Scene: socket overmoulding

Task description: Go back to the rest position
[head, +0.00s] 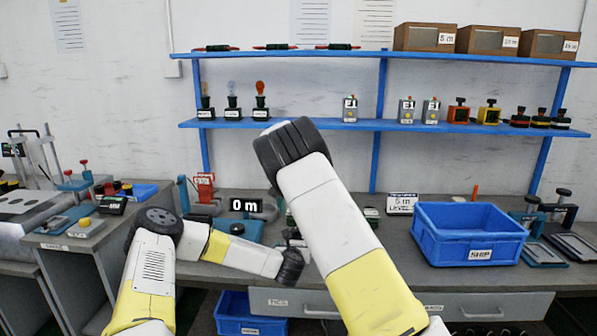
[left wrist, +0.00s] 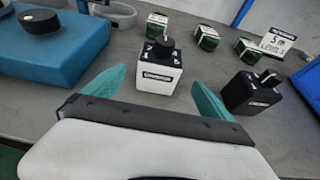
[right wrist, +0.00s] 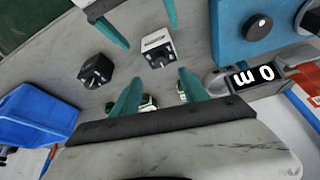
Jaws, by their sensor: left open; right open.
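My left gripper (left wrist: 157,88) is open with its two teal fingers apart. A white block with a black knob on top (left wrist: 158,72) stands on the bench just beyond and between its fingertips, apparently untouched. My right gripper (right wrist: 160,85) is also open; its fingers point toward the same white block (right wrist: 158,48) and a black block with prongs (right wrist: 96,70). The left gripper's teal fingers also show at the top of the right wrist view. In the head view my right arm rises across the middle and hides part of the bench; the right gripper is hidden there.
A blue SHIP bin (head: 468,232) stands on the bench at right. A grey device with a "0 m" display (right wrist: 253,76) and a blue machine (left wrist: 50,45) are close by. Small green-and-white boxes (left wrist: 207,38) lie behind. Blue shelves (head: 300,124) run along the wall.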

